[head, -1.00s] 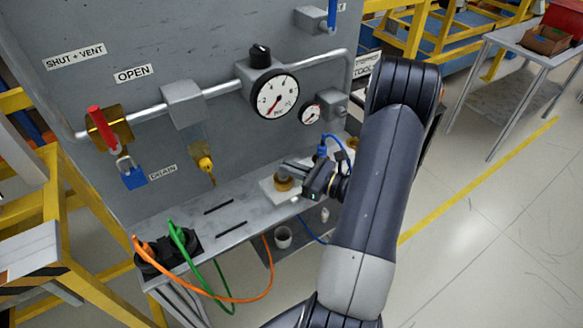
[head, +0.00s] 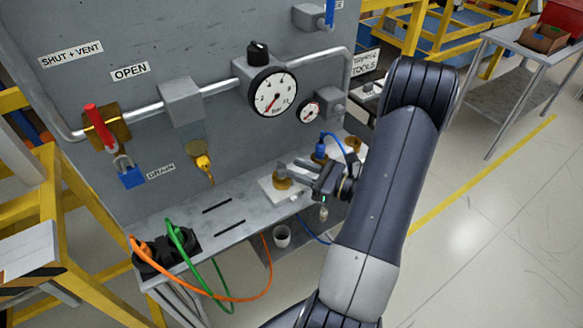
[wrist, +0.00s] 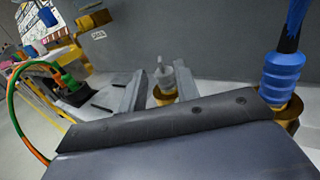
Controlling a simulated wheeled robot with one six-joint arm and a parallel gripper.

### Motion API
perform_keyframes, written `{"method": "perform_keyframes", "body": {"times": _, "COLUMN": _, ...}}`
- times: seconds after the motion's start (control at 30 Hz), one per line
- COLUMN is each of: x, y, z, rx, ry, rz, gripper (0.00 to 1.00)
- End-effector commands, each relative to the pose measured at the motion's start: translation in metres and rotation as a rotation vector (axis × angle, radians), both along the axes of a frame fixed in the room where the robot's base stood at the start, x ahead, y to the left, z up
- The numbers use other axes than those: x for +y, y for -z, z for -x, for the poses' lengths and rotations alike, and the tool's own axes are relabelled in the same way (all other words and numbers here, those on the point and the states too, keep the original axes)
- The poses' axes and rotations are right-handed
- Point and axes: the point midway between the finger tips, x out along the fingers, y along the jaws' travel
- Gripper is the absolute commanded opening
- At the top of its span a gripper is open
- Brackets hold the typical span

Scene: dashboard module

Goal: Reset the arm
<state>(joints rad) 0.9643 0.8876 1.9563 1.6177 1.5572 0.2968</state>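My gripper (head: 301,168) is open and empty over the right part of the grey bench shelf. In the wrist view its two grey fingers (wrist: 159,92) stand apart. A brass fitting with a grey top (head: 282,178) stands on a pale block just beyond the fingertips; in the wrist view this fitting (wrist: 164,82) shows in the gap between them, and I see no grip on it. A blue connector (head: 320,148) with a blue hose stands right behind the gripper; it also shows close on the right in the wrist view (wrist: 283,75).
A grey panel carries a large gauge (head: 274,92), a small gauge (head: 309,110), a red-handled valve (head: 98,122) with a blue padlock (head: 129,172), and a yellow drain part (head: 203,162). Orange (head: 267,265) and green cables hang at the shelf's left. Open floor (head: 490,240) lies to the right.

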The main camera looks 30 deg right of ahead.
Motion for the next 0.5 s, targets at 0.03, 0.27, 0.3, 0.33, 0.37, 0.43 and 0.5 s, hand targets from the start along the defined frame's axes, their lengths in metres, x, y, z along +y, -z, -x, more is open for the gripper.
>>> {"method": "perform_keyframes", "body": {"times": 0.03, "x": -0.007, "y": 0.002, "z": 0.009, "rx": -0.001, "ry": 0.006, "rz": 0.001, "gripper": 0.3}}
{"method": "perform_keyframes", "body": {"times": 0.27, "x": -0.028, "y": 0.001, "z": 0.042, "rx": 0.001, "ry": 0.006, "rz": 0.001, "gripper": 0.3}}
{"method": "perform_keyframes", "body": {"times": 0.3, "x": -0.03, "y": 0.001, "z": 0.047, "rx": 0.001, "ry": 0.004, "rz": 0.001, "gripper": 0.3}}
{"method": "perform_keyframes", "body": {"times": 0.33, "x": -0.032, "y": 0.001, "z": 0.05, "rx": 0.0, "ry": 0.005, "rz": 0.0, "gripper": 0.3}}
{"method": "perform_keyframes", "body": {"times": 0.37, "x": -0.034, "y": 0.001, "z": 0.053, "rx": 0.0, "ry": 0.003, "rz": 0.0, "gripper": 0.3}}
{"method": "perform_keyframes", "body": {"times": 0.43, "x": -0.037, "y": 0.001, "z": 0.058, "rx": 0.0, "ry": 0.004, "rz": 0.0, "gripper": 0.3}}
{"method": "perform_keyframes", "body": {"times": 0.5, "x": -0.039, "y": 0.001, "z": 0.062, "rx": 0.001, "ry": 0.001, "rz": 0.001, "gripper": 0.3}}
